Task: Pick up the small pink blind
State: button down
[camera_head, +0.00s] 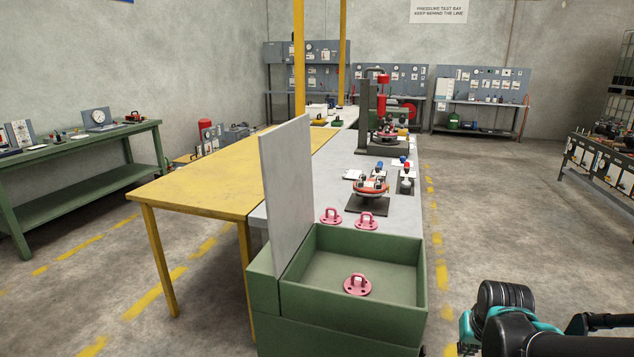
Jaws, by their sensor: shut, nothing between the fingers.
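Three pink blinds, round flat discs with a raised loop handle, are in view. One pink blind (357,286) lies flat inside the green open box at the front. Two more lie on the grey bench just behind the box: a left one (330,217) and a right one (365,222). I cannot tell by sight which is the small one. At the bottom right, black and teal parts of my arm show, to the right of the box and apart from it. My gripper's fingers are not in view.
The green box (423,272) has low walls and a tall grey panel (287,190) along its left side. A red flanged assembly (371,186) stands on the grey bench behind. A yellow table (200,186) stands at left. The floor right of the bench is clear.

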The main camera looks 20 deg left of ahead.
aim_at(358, 283)
jog(key=j, duration=0.6)
jog(key=k+j, duration=0.15)
jog(key=j, duration=1.05)
jog(key=k+j, duration=0.15)
jog(key=j, duration=0.45)
jog(key=i+z, duration=0.1)
jog(key=z, duration=0.45)
jog(key=j+z, duration=0.1)
jog(key=i+j, duration=0.05)
jog(key=j, duration=0.05)
